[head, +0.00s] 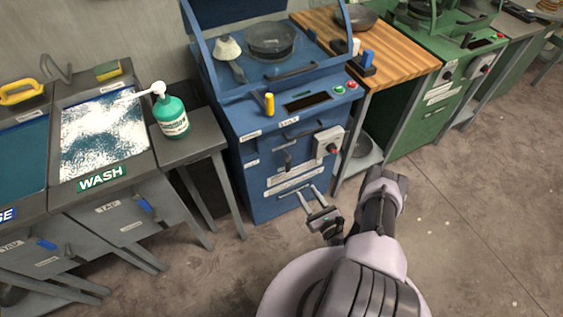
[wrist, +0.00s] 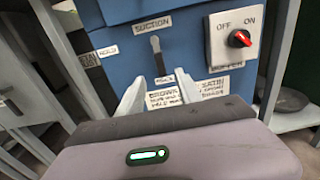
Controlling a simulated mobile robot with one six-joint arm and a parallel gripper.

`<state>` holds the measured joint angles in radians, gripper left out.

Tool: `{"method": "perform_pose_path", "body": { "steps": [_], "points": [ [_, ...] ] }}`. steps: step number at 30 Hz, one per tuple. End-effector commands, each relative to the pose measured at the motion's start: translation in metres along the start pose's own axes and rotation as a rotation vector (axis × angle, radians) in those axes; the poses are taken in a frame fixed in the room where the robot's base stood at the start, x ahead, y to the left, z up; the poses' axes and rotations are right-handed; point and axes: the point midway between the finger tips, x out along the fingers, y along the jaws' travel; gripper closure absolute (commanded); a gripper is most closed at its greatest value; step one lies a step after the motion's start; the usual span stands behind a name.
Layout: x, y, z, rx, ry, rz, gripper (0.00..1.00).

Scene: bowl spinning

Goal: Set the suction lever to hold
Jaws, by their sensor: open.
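The suction lever (head: 288,160) is a dark handle on the front of the blue machine (head: 262,187). In the wrist view the lever (wrist: 156,52) stands nearly upright below the SUCTION label (wrist: 152,23). A HOLD label (wrist: 108,50) sits to its left, and a small label I cannot read is at its lower end. My gripper (head: 309,194) is open and empty in front of the machine, low by the floor in the head picture. In the wrist view my gripper's fingertips (wrist: 161,80) lie either side of the lever's lower end, apparently short of it.
A red OFF/ON knob (wrist: 239,38) on a white box is right of the lever. A yellow-handled lever (head: 269,103) stands on the machine's top edge. A grey stand with a green bottle (head: 172,117) is to the left. Open floor (head: 450,230) lies to the right.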

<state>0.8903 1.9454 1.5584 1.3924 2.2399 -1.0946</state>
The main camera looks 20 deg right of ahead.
Motion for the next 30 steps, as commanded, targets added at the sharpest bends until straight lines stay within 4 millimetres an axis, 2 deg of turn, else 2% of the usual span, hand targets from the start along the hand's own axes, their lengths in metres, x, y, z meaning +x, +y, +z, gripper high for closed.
{"method": "perform_pose_path", "body": {
  "steps": [9,15,21,29,30],
  "points": [
    [0.095,0.004,-0.005,-0.004,-0.005,0.013,0.58],
    [0.139,0.004,-0.003,-0.002,-0.004,0.011,0.58],
    [0.156,0.004,0.0,0.001,-0.001,0.009,0.58],
    [0.158,0.004,0.001,0.001,-0.001,0.008,0.58],
    [0.158,0.004,0.001,0.001,-0.001,0.009,0.66]
  ]
}}
